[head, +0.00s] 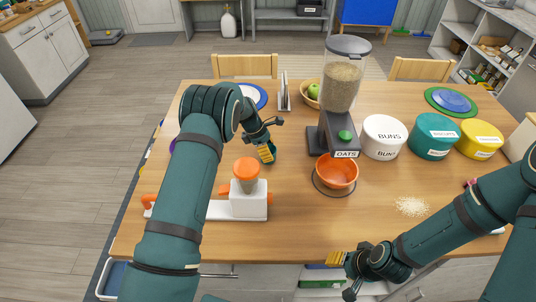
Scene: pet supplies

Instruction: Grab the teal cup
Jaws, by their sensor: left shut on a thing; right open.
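My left gripper (266,152) is over the table, left of the oats dispenser, with its yellow-padded fingers pointing down. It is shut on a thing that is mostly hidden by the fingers. A small teal patch, seemingly the teal cup (273,156), shows at the fingertips; its full shape cannot be made out. My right gripper (343,275) is open and empty in front of the table's near edge.
The oats dispenser (342,85) stands behind an orange bowl (337,172). White (384,138), teal (434,137) and yellow (481,139) tubs line the right. An orange-topped white device (249,203) stands near my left forearm. Spilled grains (412,206) lie at front right. The front middle is clear.

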